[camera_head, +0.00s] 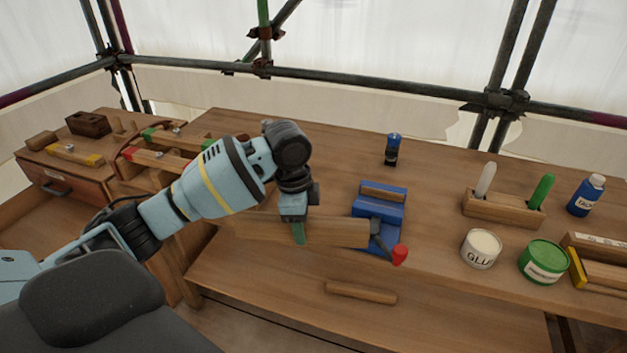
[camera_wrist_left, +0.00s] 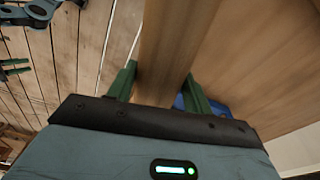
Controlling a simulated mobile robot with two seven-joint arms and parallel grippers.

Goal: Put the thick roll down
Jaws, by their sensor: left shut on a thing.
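The thick roll (camera_head: 340,232) is a long, pale wooden piece lying nearly level along the front edge of the workbench. My left gripper (camera_head: 299,232) is shut on its middle part from above. In the left wrist view the roll (camera_wrist_left: 172,45) runs between the green fingers of my left gripper (camera_wrist_left: 158,88). The roll's right end is close to the blue vise (camera_head: 380,208); I cannot tell whether they touch. My right gripper is not in view.
The vise's red-knobbed handle (camera_head: 399,254) sticks out at the front. A glue tub (camera_head: 481,249), a green tin (camera_head: 543,262) and a wooden marker holder (camera_head: 503,208) stand on the right. A thin wooden piece (camera_head: 361,292) lies on the lower shelf (camera_head: 270,290). The back middle bench is mostly clear.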

